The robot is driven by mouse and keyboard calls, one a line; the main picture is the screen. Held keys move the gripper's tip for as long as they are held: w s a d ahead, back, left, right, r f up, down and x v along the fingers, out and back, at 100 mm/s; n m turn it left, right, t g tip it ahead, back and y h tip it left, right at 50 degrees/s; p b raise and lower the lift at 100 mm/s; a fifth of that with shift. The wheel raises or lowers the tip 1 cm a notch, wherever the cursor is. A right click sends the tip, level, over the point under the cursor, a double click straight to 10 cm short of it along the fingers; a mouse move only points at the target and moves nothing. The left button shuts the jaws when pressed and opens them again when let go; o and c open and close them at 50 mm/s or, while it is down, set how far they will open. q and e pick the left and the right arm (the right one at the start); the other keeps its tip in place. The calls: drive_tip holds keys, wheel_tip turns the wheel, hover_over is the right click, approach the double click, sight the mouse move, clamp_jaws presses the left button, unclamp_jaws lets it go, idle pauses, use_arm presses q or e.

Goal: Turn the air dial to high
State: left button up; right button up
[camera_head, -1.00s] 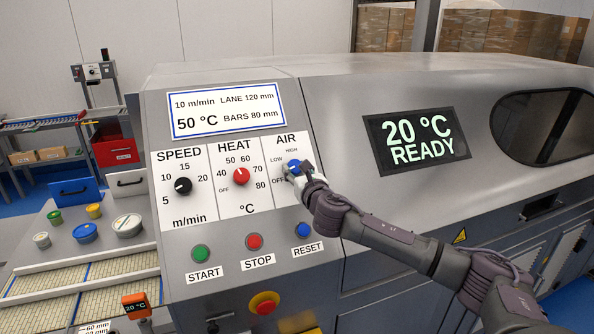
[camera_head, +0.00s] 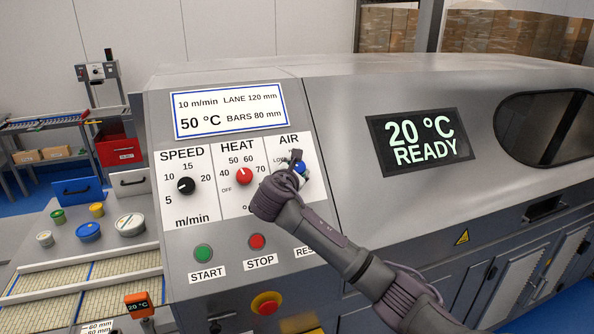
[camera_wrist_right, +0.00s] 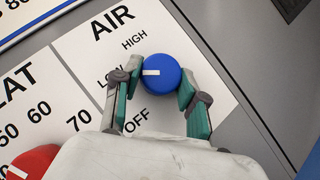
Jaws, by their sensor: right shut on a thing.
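The blue air dial (camera_wrist_right: 163,80) is on the machine's front panel, on the white AIR label (camera_wrist_right: 85,52) with OFF, LOW and HIGH. In the right wrist view its white mark points left, towards LOW. My right gripper (camera_wrist_right: 158,88) is shut on the dial, one finger on each side of it. In the head view my right gripper (camera_head: 298,166) and its wrist come from below and hide part of the dial (camera_head: 303,169) and label. My left gripper is not in view.
The red HEAT dial (camera_head: 244,176) and black SPEED dial (camera_head: 186,186) are left of the air dial. The START (camera_head: 203,252) and STOP (camera_head: 257,242) buttons sit below; my arm hides the RESET button. A red emergency knob (camera_head: 266,303) is lower. The screen (camera_head: 420,141) reads 20 °C READY.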

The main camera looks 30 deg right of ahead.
drive_tip(key=m+g, duration=0.1)
drive_tip(key=m, duration=0.1)
drive_tip(key=m+g, duration=0.4)
drive_tip(key=m, duration=0.1)
drive_tip(key=shift+w+a+r, duration=0.1)
drive_tip(key=shift+w+r, duration=0.15)
drive_tip(key=m+g+y, duration=0.1)
drive_tip(key=m, duration=0.1)
drive_tip(key=m+g+y, duration=0.1)
drive_tip(key=m+g, duration=0.1)
drive_tip(key=m, duration=0.1)
drive_tip(key=shift+w+r+y, duration=0.1)
drive_tip(key=shift+w+y, duration=0.05)
drive_tip(key=shift+y, duration=0.25)
drive_tip(key=shift+m, duration=0.3)
drive_tip(key=o, duration=1.1)
drive_tip(key=shift+d, duration=0.2)
drive_tip(key=shift+o, duration=0.2)
drive_tip(key=v, duration=1.2)
drive_tip(key=shift+w, duration=0.15)
drive_tip(key=shift+r, duration=0.1)
